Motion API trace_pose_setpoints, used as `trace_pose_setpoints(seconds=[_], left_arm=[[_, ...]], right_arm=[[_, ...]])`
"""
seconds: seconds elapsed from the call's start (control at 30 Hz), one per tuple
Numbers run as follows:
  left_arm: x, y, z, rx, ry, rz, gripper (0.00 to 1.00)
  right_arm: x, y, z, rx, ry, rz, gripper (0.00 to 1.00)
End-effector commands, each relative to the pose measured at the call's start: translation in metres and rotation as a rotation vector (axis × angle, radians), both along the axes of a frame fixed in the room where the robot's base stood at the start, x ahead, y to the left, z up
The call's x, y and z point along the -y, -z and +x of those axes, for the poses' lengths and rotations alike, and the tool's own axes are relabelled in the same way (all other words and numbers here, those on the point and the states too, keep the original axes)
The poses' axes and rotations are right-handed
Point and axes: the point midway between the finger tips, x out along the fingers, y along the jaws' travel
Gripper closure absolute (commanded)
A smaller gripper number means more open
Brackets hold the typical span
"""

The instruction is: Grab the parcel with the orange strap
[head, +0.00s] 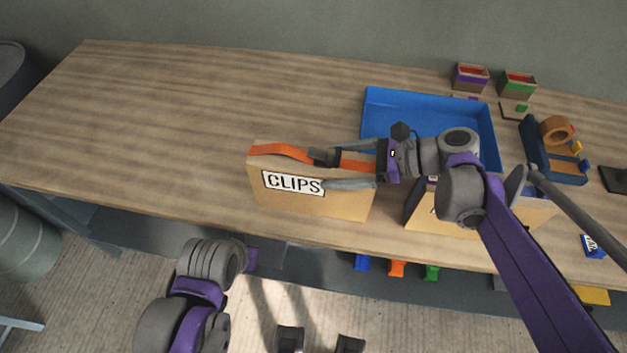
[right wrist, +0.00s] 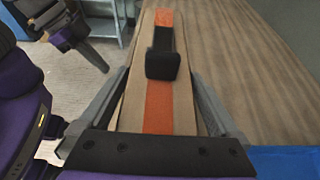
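The parcel with the orange strap (head: 273,203) is a tan box standing upright near the table's front edge, with a "CLIPS" label on its front. The strap (head: 280,151) runs along its top with a black handle or buckle, seen also in the right wrist view (right wrist: 163,62). My right gripper (head: 345,166) reaches in from the right, one finger behind the top and one before the front face. The fingers straddle the parcel and look slightly apart from it; contact is hard to judge. My left gripper (right wrist: 85,50) shows only partly in the right wrist view.
A second tan box (head: 427,222) stands to the right, partly behind my right arm. A blue tray (head: 385,97) lies behind. Small bins (head: 470,78) and a tape dispenser (head: 545,160) are at the right. The table's left half (head: 150,120) is clear.

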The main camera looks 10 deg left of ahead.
Motion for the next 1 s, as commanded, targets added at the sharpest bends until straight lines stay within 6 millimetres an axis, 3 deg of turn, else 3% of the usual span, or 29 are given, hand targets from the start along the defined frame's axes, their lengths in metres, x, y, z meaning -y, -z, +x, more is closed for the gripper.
trace_pose_setpoints(seconds=[0.07, 0.5, 0.83, 1.0], left_arm=[[0.000, 0.000, 0.000, 0.000, 0.000, 0.000, 1.00], [0.000, 0.000, 0.000, 0.000, 0.000, 0.000, 1.00], [0.000, 0.000, 0.000, 0.000, 0.000, 0.000, 1.00], [0.000, -0.002, 0.000, 0.001, 0.000, 0.000, 1.00]], right_arm=[[0.000, 0.000, 0.000, 0.000, 0.000, 0.000, 0.18], [0.000, 0.000, 0.000, 0.000, 0.000, 0.000, 0.97], [0.000, -0.002, 0.000, 0.000, 0.000, 0.002, 1.00], [0.000, -0.012, 0.000, 0.000, 0.000, 0.002, 1.00]])
